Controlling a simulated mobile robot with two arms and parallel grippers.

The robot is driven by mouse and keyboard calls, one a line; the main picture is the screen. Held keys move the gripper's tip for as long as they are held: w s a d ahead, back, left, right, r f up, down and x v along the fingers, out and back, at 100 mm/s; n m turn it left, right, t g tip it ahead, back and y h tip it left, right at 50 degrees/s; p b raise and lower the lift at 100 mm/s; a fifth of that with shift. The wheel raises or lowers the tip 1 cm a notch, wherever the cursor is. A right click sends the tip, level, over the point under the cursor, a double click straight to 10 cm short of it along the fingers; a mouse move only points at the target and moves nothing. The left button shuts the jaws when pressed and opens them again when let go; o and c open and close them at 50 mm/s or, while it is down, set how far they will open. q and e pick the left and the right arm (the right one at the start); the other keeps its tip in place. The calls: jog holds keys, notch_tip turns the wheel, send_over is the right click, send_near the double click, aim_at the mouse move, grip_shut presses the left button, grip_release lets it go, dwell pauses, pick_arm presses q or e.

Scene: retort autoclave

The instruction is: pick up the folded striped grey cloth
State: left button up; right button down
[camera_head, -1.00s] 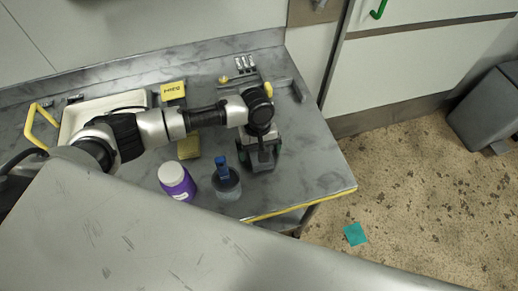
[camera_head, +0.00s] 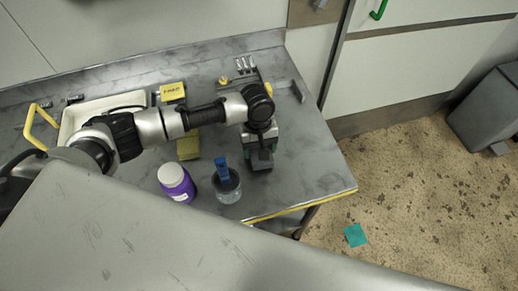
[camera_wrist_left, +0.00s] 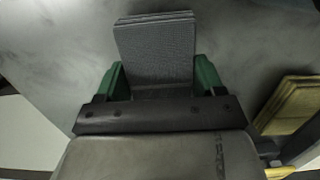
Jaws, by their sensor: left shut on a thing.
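The folded striped grey cloth (camera_wrist_left: 157,50) sits between the two green-tipped fingers of my left gripper (camera_wrist_left: 158,82) in the left wrist view. The fingers are shut on it from both sides, and its layered far edge sticks out beyond them. In the head view my left gripper (camera_head: 261,148) points down at the right part of the steel table (camera_head: 315,165), and the cloth (camera_head: 262,161) shows as a dark grey patch at the fingers. The wrist hides part of the cloth. I cannot tell whether it is clear of the tabletop. My right gripper is not in view.
A purple jar with a white lid (camera_head: 176,184) and a cup holding a blue item (camera_head: 227,188) stand in front. Yellow sponges (camera_head: 188,148) lie left of the gripper. A white tray (camera_head: 70,122) is at the left. A teal square (camera_head: 355,235) lies on the floor.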

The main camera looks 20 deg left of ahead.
pick_arm(q)
jog(key=r, duration=0.3)
jog(key=shift+d, duration=0.2)
jog(key=s+d+r+b, duration=0.2)
jog(key=s+d+r, duration=0.3)
jog(key=d, duration=0.4)
jog(key=shift+s+d+r, duration=0.35)
jog(key=shift+d+r, duration=0.05)
jog(key=shift+r, duration=0.45)
